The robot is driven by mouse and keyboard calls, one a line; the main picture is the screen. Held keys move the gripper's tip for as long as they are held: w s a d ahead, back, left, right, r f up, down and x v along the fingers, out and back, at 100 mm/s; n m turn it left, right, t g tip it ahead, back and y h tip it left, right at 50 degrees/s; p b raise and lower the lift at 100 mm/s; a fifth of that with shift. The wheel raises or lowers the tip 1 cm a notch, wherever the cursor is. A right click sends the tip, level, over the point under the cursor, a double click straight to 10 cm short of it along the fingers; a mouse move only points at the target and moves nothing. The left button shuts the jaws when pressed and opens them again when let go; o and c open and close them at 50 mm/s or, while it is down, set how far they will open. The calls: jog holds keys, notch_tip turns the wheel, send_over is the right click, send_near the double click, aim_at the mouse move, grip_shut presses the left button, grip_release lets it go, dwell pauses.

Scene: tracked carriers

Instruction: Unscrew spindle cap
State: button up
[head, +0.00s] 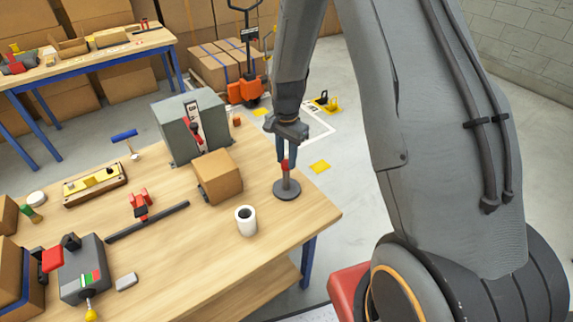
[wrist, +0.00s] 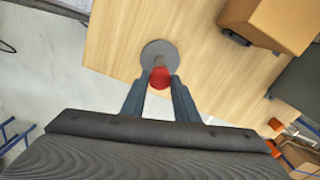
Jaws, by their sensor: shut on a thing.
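The spindle stand (head: 286,189) has a round dark grey base and an upright post near the right edge of the wooden table. The red spindle cap (head: 285,164) is at the top of the post. My gripper (head: 284,158) points down from above and is shut on the cap. In the wrist view the red cap (wrist: 159,78) sits between the two fingertips of my gripper (wrist: 160,82), with the stand's round base (wrist: 159,50) beyond it. I cannot tell whether the cap still touches the post's thread.
A white cup (head: 246,221) and a cardboard box (head: 217,176) stand left of the stand. A grey machine box (head: 187,127) with a red lever is behind them. The table (head: 318,210) ends close to the stand's right. A black bar with a red clamp (head: 145,210) lies further left.

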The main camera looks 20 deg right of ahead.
jog(key=n, duration=0.6)
jog(key=shift+n, duration=0.4)
jog(key=shift+c, duration=0.2)
jog(key=shift+n, duration=0.3)
jog(key=n, duration=0.3)
jog(key=shift+n, duration=0.3)
jog(key=n, duration=0.3)
jog(key=shift+n, duration=1.3)
jog(key=n, duration=0.9)
jog(key=shift+n, duration=0.3)
